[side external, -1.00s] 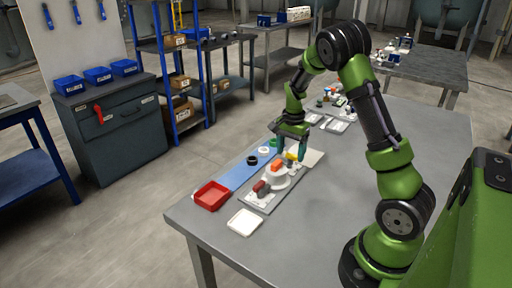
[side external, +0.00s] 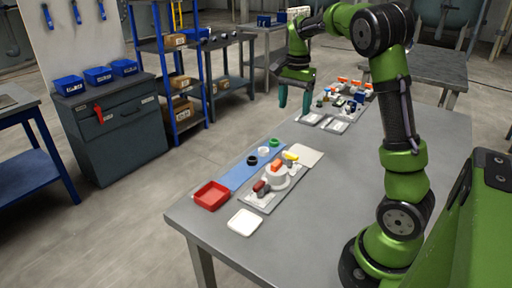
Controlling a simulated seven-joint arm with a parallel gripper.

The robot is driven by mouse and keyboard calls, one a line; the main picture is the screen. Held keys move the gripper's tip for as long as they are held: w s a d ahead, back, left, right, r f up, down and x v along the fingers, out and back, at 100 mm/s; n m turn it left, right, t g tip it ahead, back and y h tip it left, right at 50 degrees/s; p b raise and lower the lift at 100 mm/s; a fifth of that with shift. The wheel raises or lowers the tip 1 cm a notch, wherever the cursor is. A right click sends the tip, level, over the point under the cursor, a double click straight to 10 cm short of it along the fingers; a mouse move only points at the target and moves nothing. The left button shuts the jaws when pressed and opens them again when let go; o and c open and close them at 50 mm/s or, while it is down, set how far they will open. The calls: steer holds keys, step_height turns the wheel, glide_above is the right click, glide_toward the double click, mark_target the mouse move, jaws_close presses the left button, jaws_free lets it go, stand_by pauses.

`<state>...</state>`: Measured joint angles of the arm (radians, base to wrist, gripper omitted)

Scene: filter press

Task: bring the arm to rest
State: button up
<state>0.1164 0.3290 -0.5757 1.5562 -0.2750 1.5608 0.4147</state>
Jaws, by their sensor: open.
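My gripper (side external: 294,98) hangs in the air above the far part of the grey table, fingers pointing down. Its jaws are open with nothing visible between them. My arm is raised and bent, and the gripper is well above and apart from the filter press parts. The press plate (side external: 258,193) with a white round body (side external: 279,180), an orange part (side external: 277,167), a yellow part (side external: 290,156) and a dark red part (side external: 259,186) lies on the table below.
A blue mat (side external: 240,175) holds black, white and green rings. A red tray (side external: 211,196), a white tray (side external: 243,222) and a pale sheet (side external: 305,156) lie nearby. Several small parts (side external: 345,98) stand farther back. The table's (side external: 320,230) front right is clear.

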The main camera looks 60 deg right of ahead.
steer(key=shift+r, duration=0.25)
steer(key=s+a+r+n+t+y, duration=0.1)
steer(key=s+a+n+t, duration=0.2)
steer(key=a, duration=1)
steer(key=s+a+r+n+t+y, duration=0.1)
steer(key=s+a+n+t, duration=0.3)
steer(key=s+a+n, duration=0.5)
steer(key=a+n, duration=0.2)
steer(key=a, duration=0.2)
